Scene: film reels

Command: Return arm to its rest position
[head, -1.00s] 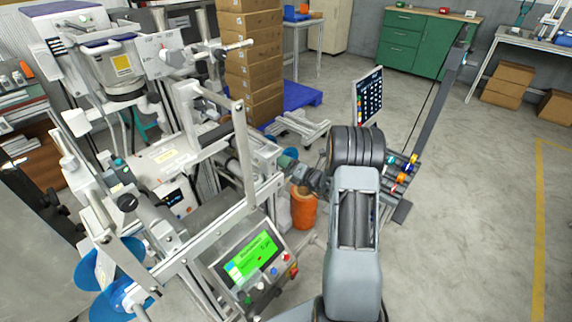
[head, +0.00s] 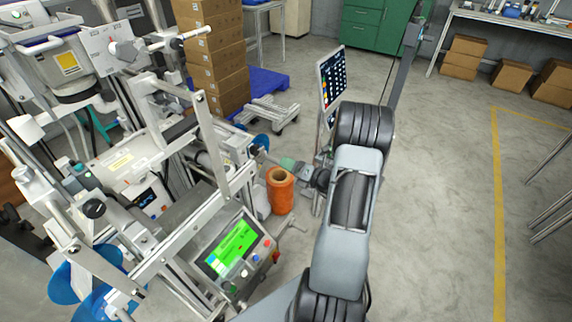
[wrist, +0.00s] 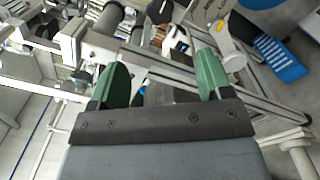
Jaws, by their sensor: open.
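My gripper (wrist: 163,76) shows in the wrist view with its two green fingers spread apart and nothing between them. In the head view my gripper (head: 284,162) is small and points left toward the machine, with its fingertips hard to make out. It is above and close to an orange roll (head: 281,192). My grey and black arm reaches up from the bottom middle of the head view and bends left at the wrist. Whether the fingers touch any machine part cannot be told.
A large labelling machine (head: 120,160) with metal frames, blue discs (head: 72,276) and a green-lit control panel (head: 232,245) fills the left. Stacked cartons (head: 215,60) are at the back. The floor (head: 440,190) at right is clear.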

